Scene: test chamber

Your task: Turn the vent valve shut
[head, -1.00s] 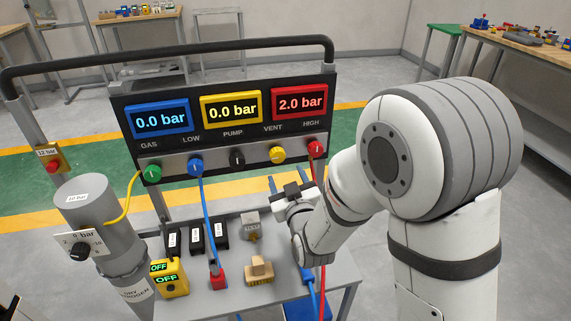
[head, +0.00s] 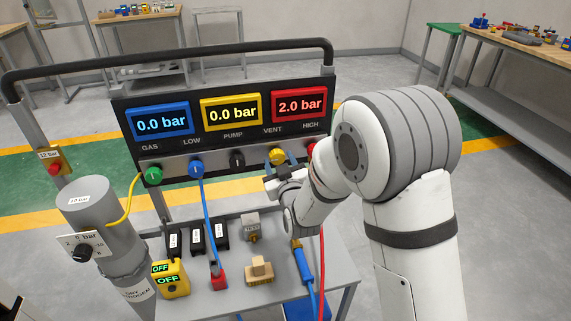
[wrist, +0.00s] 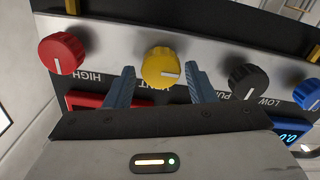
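The vent valve is a yellow knob (head: 277,155) on the panel's grey strip, under the VENT label. In the wrist view my gripper (wrist: 161,78) has one finger on each side of the knob, with a visible gap on both sides. Part of the knob's lower side is close to the gripper body.
The red HIGH knob (wrist: 62,53) and black PUMP knob (wrist: 250,82) flank the vent knob closely. Displays read 0.0, 0.0 and 2.0 bar. A blue hose (head: 208,215) and red hose (head: 322,240) hang before the panel. A grey cylinder (head: 105,215) stands left.

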